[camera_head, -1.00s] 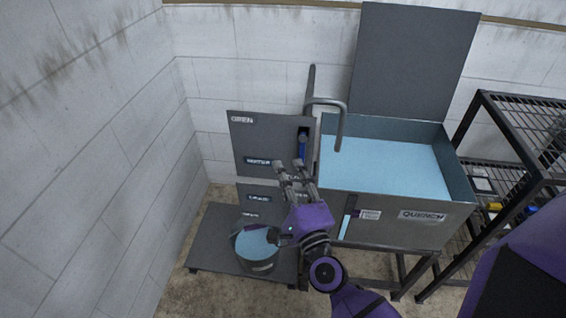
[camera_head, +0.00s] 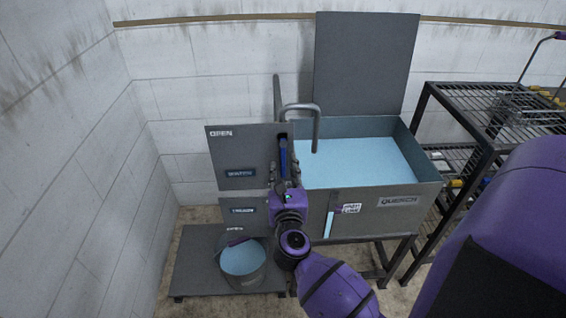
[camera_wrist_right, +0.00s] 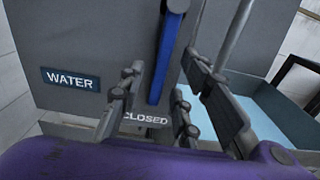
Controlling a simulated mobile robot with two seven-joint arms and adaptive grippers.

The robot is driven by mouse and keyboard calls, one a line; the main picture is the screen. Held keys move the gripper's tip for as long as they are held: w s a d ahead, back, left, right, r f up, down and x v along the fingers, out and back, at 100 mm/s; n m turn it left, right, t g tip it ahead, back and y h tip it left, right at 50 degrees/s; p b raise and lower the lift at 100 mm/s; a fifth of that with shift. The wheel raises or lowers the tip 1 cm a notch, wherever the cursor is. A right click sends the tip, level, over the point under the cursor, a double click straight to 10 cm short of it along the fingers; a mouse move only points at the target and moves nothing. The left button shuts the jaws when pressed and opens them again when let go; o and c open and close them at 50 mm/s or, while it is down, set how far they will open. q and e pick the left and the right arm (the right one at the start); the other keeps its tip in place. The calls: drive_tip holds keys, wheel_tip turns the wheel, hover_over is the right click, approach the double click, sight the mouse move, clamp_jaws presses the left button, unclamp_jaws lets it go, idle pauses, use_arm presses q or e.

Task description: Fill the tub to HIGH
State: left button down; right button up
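The grey tub marked QUENCH (camera_head: 425,195) holds light blue water (camera_head: 355,162), its surface below the rim. A gauge strip (camera_head: 329,224) on its front shows light blue in its lower part; the small label beside it is not clearly readable. The blue lever (camera_head: 283,155) on the grey WATER panel (camera_head: 240,150) points down, its lower end near the word CLOSED in the right wrist view (camera_wrist_right: 168,55). My right gripper (camera_head: 284,170) is at the lever, its fingers open on either side of it (camera_wrist_right: 161,68). I cannot tell whether they touch it. My left gripper is not in view.
A bent spout pipe (camera_head: 302,107) reaches over the tub. A bucket of light blue liquid (camera_head: 243,260) stands on a low dark platform (camera_head: 200,262) below the panel. A wire shelf rack (camera_head: 480,100) stands at the right. Bare floor shows at the left.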

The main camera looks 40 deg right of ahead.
sight(283, 166)
drive_tip(key=shift+x, duration=1.6)
drive_tip(key=shift+c, duration=0.5)
clamp_jaws()
